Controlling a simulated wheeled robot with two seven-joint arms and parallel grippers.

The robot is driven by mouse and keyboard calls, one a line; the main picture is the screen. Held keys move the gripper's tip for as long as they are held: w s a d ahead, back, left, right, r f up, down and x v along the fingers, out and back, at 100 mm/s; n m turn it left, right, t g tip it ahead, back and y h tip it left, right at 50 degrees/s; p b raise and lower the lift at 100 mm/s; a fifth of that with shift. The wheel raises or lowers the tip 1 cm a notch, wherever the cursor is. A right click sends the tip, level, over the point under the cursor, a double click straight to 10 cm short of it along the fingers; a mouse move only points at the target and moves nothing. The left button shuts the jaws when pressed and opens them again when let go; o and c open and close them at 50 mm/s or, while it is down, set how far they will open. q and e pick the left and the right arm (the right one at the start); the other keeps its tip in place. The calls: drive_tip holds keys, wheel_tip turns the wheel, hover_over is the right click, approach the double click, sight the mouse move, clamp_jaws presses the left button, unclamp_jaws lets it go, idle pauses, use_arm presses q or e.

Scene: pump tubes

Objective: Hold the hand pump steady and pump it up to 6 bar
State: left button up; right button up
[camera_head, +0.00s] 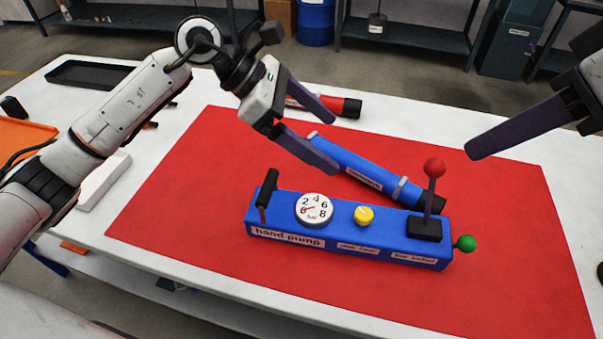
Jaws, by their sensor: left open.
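The hand pump (340,245) is a long blue box lying on the red mat. On it are a black T-handle (267,190) at the left end, a white gauge (314,210) with its red needle at the low end near 0, a yellow knob (364,215), a red-ball lever (433,170) standing upright, and a green ball (466,243) at the right end. My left gripper (335,138) is open and empty, above and behind the pump. My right gripper (468,150) shows one finger, right of the lever and apart from it; its other finger is out of view.
A blue cylinder (365,172) with a black end lies behind the pump. A red cylinder (345,107) lies farther back, partly hidden by my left gripper. The red mat (185,210) is clear left of the pump. A black tray (85,75) is at the table's back left.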

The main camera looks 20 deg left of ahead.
sight(322, 219)
use_arm(q)
drive_tip(key=s+f+y, duration=0.1)
drive_tip(key=s, duration=0.1)
drive_tip(key=s+f+m+g+y, duration=0.1)
drive_tip(key=s+f+y, duration=0.1)
drive_tip(key=s+a+f+m+g+y, duration=0.1)
drive_tip(key=s+f, duration=0.1)
drive_tip(key=s, duration=0.1)
drive_tip(key=shift+f, duration=0.15)
drive_tip(key=shift+s+d+f+y, duration=0.1)
drive_tip(key=shift+s+f+y, duration=0.05)
drive_tip(key=shift+f+y, duration=0.2)
drive_tip(key=x, duration=0.9)
drive_tip(key=shift+d+f, duration=0.2)
drive_tip(key=shift+f, duration=0.05)
drive_tip(key=c, duration=1.9)
